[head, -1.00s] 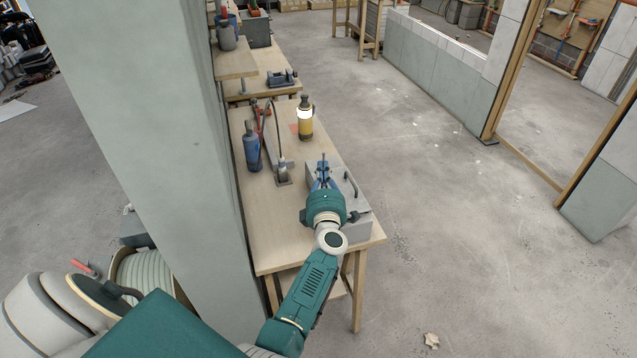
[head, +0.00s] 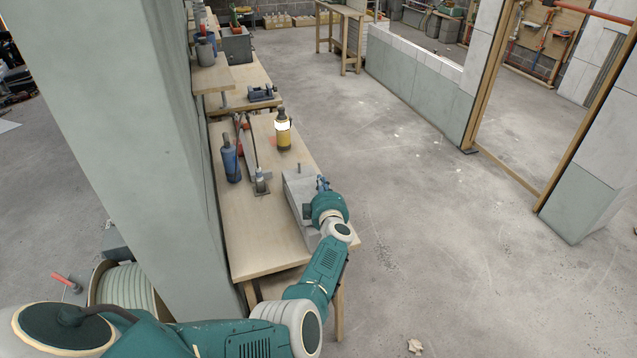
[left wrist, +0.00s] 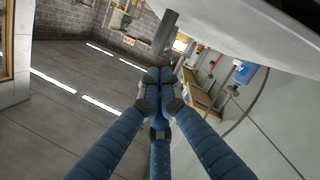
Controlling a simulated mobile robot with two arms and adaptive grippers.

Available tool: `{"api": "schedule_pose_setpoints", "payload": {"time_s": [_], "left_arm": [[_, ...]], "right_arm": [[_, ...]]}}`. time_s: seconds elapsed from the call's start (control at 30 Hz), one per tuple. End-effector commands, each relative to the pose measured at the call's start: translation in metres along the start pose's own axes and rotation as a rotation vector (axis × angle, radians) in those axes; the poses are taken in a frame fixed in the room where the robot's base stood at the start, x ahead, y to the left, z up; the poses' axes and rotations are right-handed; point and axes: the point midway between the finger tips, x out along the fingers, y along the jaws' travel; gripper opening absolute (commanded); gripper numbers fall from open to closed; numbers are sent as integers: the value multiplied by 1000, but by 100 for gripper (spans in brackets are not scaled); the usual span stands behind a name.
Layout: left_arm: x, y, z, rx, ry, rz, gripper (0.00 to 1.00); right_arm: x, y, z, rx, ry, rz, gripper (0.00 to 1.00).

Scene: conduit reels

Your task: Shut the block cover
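The grey block (head: 297,190) sits on the near workbench in the head view, with a small upright peg at its far end. My left gripper (head: 322,184) is at the block's right side, its blue fingers partly hidden by my wrist. In the left wrist view its fingertips (left wrist: 160,78) are drawn together with nothing visible between them. A dark grey cylinder (left wrist: 165,35) and a pale surface (left wrist: 250,20) show just beyond them. The dark curved handle is hidden in the head view, and I cannot tell the cover's angle. My right gripper is not in view.
The wooden workbench (head: 250,235) also carries a yellow bottle (head: 283,133), a blue bottle (head: 231,160) and a lever tool (head: 260,182). A wide pale column (head: 130,120) stands left of it. The concrete floor (head: 450,260) to the right is mostly clear.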

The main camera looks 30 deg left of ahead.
Motion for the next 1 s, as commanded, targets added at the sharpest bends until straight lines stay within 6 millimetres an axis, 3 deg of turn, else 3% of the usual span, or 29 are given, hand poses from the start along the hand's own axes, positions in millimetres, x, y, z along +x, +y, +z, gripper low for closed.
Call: {"api": "schedule_pose_setpoints", "payload": {"time_s": [0.73,1.0], "left_arm": [[3,-3,9,-3,2,1,0],[2,4,3,-3,2,1,0]], "right_arm": [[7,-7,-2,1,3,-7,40],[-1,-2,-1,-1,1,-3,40]]}}
